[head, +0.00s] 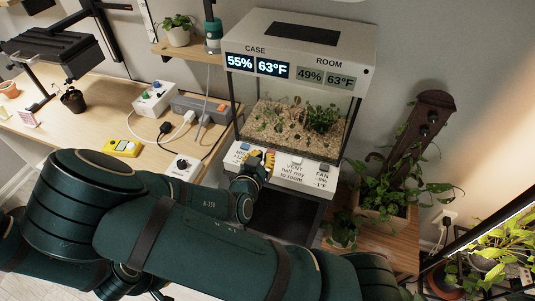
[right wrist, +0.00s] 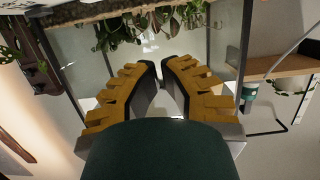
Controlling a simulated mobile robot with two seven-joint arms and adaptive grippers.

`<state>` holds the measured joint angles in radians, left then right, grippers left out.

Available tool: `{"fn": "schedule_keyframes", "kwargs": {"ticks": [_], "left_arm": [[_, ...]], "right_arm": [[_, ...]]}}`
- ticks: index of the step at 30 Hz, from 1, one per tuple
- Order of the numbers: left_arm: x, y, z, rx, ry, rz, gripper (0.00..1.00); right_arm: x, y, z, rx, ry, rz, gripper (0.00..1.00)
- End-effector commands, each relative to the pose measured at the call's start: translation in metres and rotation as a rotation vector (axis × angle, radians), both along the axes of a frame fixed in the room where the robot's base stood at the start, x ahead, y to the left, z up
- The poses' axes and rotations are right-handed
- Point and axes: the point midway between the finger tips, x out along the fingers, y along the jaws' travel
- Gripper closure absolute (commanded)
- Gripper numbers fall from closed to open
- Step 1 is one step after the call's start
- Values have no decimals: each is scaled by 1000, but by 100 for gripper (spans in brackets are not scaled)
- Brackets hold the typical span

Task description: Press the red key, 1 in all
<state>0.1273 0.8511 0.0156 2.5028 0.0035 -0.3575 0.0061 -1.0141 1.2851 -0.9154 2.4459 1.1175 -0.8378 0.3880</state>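The key panel (head: 297,176) is the pale front ledge of the glass plant case (head: 295,115). It shows a blue key at its left end (head: 248,148), a pale key above the VENT label (head: 296,160) and a grey key above the FAN label (head: 323,167). I cannot make out the red key; my right gripper (head: 268,157) covers the stretch between the blue and pale keys. Its yellow fingers are at the panel; I cannot tell whether they touch it. In the right wrist view the right gripper (right wrist: 160,64) has its fingertips together, holding nothing. My left gripper is not visible.
A planter with a dark post (head: 385,207) stands right of the case. A shelf (head: 185,47) with a plant is behind.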

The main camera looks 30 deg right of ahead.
Motion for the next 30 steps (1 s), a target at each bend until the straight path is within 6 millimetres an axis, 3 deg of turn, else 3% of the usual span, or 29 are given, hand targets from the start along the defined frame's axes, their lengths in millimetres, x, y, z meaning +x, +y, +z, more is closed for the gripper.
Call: {"fn": "schedule_keyframes", "kwargs": {"ticks": [15,21,30], "left_arm": [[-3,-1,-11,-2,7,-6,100],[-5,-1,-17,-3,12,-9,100],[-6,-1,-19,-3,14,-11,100]], "right_arm": [[59,-71,-24,-2,1,-4,100],[58,-69,-53,-3,4,0,100],[58,-68,-63,-1,1,0,100]]}}
